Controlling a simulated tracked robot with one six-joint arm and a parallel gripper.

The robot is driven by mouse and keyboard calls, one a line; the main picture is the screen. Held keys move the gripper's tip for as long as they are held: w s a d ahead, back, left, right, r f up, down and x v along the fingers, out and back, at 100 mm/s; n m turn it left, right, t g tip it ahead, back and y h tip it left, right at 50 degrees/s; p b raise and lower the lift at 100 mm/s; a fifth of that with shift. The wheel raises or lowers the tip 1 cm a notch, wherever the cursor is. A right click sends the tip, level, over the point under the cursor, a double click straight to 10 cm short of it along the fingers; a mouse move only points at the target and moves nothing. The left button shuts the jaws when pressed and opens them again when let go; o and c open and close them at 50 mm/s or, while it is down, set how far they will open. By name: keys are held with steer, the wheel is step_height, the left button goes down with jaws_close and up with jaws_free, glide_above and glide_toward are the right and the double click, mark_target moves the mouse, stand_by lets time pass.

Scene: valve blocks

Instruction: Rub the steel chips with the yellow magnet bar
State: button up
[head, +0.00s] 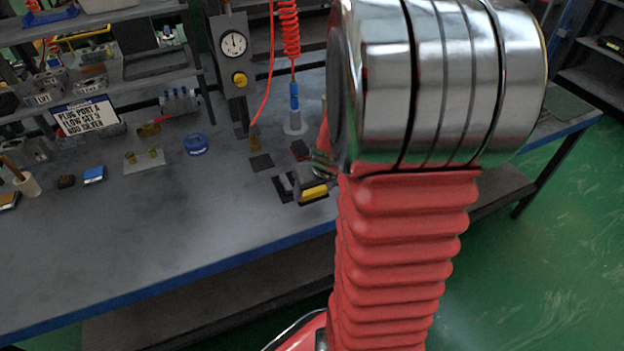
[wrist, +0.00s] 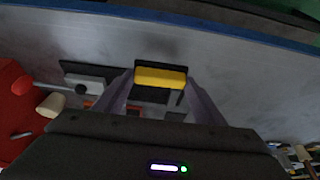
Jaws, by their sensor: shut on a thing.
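The yellow magnet bar (head: 313,193) is low over the bench in the head view, right of centre and beside my red arm. In the wrist view the yellow magnet bar (wrist: 160,77) lies crosswise between the fingertips of my gripper (wrist: 160,88), which is shut on it. My arm hides much of the gripper in the head view. A dark patch shows just below the bar in the wrist view. I cannot make out steel chips in either view; the area is dark and small.
Dark flat pads (head: 261,162) lie near the bar. A blue round dish (head: 196,144) and a plate with brass fittings (head: 145,161) stand left. A blue nozzle (head: 294,97) hangs behind on a red coiled hose.

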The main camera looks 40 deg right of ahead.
steer(key=shift+d+r, duration=0.1)
steer(key=shift+r, duration=2.05)
